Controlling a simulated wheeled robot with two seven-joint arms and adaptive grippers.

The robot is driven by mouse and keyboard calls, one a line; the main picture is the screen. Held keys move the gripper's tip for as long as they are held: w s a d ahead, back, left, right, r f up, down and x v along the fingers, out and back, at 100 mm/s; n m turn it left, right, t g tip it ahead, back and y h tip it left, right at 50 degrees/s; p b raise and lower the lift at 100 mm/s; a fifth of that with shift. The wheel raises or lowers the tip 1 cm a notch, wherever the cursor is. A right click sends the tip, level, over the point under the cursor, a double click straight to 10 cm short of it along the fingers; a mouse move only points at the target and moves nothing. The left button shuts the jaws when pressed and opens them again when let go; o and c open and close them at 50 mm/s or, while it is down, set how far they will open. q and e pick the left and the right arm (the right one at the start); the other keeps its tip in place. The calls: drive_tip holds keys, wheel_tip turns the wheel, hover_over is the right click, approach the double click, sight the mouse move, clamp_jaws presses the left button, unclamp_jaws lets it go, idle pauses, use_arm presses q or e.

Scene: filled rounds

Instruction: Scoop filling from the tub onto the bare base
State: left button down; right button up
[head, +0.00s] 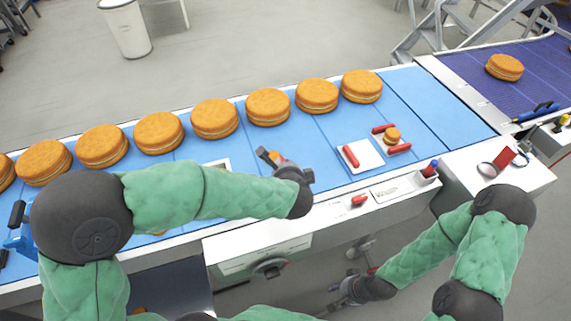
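My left arm reaches across the blue belt from the left. Its gripper (275,159) is over the belt near the middle, with a small orange-brown and dark part at its tip. I cannot tell whether this part is a held tool or whether the fingers are shut. A pale tray edge (219,163) shows behind the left forearm, which hides the rest of it. My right gripper (337,296) hangs low in front of the conveyor, away from the belt. Its fingers look apart and empty. I cannot make out a filling tub or a bare base.
Several filled rounds (268,107) stand along the belt's far side (405,90). A white tray (360,156), red sticks (400,149) and a small round (392,135) lie right of centre. Another round (504,67) sits on the purple belt. A red-handled item (503,158) lies at right.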

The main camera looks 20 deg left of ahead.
use_arm(q)
drive_tip(key=shift+w+a+r+g+h+p, duration=0.65)
drive_tip(key=shift+w+g+p, duration=0.6)
drive_tip(key=shift+p, duration=4.35)
drive_tip(key=shift+w+a+r+g+h+p, duration=0.4)
drive_tip(key=shift+w+r+g+p, duration=0.65)
drive_tip(key=shift+p, duration=4.55)
drive_tip(key=shift+w+a+r+g+h+p, duration=0.5)
drive_tip(key=shift+w+g+p, duration=1)
drive_tip(key=shift+p, duration=4.1)
drive_tip(key=w+g+b, duration=0.1)
drive_tip(key=w+a+r+g+h+b, duration=0.1)
drive_tip(key=w, duration=0.1)
drive_tip(key=shift+r, duration=0.15)
